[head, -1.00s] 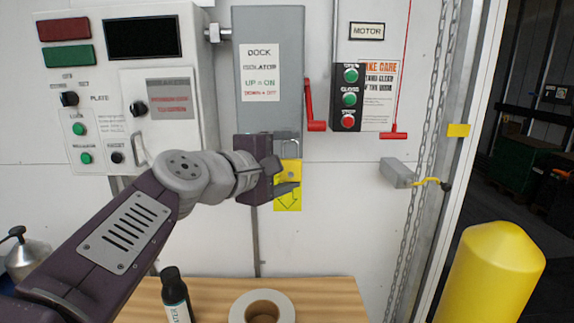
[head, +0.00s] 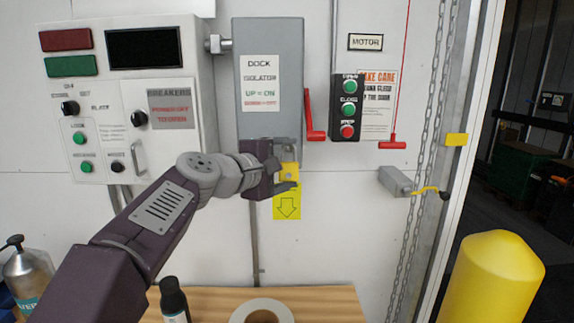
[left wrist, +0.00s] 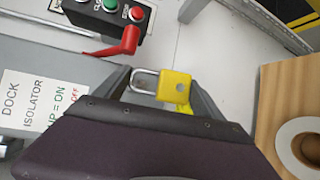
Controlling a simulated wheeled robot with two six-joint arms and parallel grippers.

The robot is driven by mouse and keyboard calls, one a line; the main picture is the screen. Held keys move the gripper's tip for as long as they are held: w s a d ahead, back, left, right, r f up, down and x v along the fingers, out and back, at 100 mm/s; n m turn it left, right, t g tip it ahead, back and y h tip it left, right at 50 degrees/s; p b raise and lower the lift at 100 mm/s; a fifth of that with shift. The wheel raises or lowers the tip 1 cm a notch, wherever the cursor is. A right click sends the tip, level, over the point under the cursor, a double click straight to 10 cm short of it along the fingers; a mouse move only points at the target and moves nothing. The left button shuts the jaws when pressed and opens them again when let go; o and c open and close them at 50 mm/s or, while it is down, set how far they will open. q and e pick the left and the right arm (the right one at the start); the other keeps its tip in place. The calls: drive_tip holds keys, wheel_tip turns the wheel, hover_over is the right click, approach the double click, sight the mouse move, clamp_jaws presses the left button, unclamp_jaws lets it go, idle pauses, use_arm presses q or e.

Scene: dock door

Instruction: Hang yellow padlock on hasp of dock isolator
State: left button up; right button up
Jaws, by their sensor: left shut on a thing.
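The yellow padlock (head: 289,169) is held between the fingers of my left gripper (head: 284,174). In the left wrist view the padlock body (left wrist: 175,88) sits between the two fingers, its silver shackle (left wrist: 145,80) pointing left toward the isolator. The grey dock isolator (head: 285,40) is on the wall, its red lever (head: 314,120) down on its right side. My left gripper is just at the isolator's lower edge. The hasp cannot be made out clearly from the grey parts above the padlock, nor whether the shackle touches it. My right gripper is out of view.
A yellow arrow sign (head: 287,208) is on the wall below the gripper. A control panel (head: 100,110) is at left, motor buttons (head: 348,105) at right. A wooden bench (head: 330,300) below holds a tape roll (head: 262,312) and a dark bottle (head: 173,300).

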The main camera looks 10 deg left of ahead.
use_arm(q)
drive_tip(key=shift+w+a, duration=0.2)
drive_tip(key=shift+w, duration=0.4)
drive_tip(key=shift+w+a+f, duration=0.1)
drive_tip(key=shift+w+f, duration=0.35)
drive_tip(key=shift+w, duration=0.15)
drive_tip(key=o, duration=1.6)
drive_tip(key=shift+s, duration=0.1)
